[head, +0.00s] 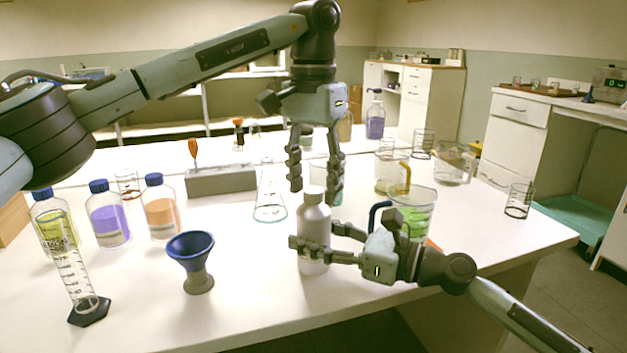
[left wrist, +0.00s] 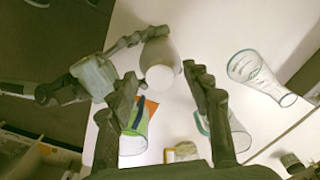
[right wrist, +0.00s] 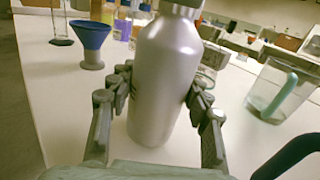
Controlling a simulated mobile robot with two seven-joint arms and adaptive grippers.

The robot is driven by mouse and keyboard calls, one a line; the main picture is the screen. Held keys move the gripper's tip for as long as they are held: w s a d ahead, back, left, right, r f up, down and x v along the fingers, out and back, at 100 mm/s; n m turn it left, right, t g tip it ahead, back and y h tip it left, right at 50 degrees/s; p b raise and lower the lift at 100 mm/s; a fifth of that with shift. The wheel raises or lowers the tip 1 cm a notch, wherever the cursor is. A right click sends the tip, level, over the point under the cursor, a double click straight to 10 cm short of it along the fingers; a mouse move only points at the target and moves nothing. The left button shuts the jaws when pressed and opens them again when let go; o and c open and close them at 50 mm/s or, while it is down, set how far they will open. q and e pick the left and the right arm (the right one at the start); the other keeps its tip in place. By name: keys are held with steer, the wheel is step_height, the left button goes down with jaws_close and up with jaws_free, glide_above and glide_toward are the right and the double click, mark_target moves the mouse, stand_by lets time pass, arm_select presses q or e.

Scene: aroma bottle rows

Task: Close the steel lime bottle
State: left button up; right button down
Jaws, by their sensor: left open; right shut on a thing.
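The steel bottle (head: 314,228) stands upright near the table's front edge. A cap-like grey top (head: 313,194) sits on it and also shows in the right wrist view (right wrist: 182,4); how tightly it sits I cannot tell. My right gripper (head: 322,243) is shut around the bottle's body, one finger on each side, as the right wrist view shows on the bottle (right wrist: 160,85). My left gripper (head: 315,190) points down from above, open, its fingers either side of the bottle's top. In the left wrist view the bottle (left wrist: 159,62) lies between the fingertips. No lime marking is readable.
A blue funnel (head: 191,250) stands left of the bottle, a conical flask (head: 270,195) behind it. A beaker of green liquid (head: 413,212) stands close behind my right gripper. Blue-capped bottles (head: 108,216) and a graduated cylinder (head: 77,275) stand at left. The front middle is clear.

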arm_select(q)
steer(key=shift+r, duration=2.3)
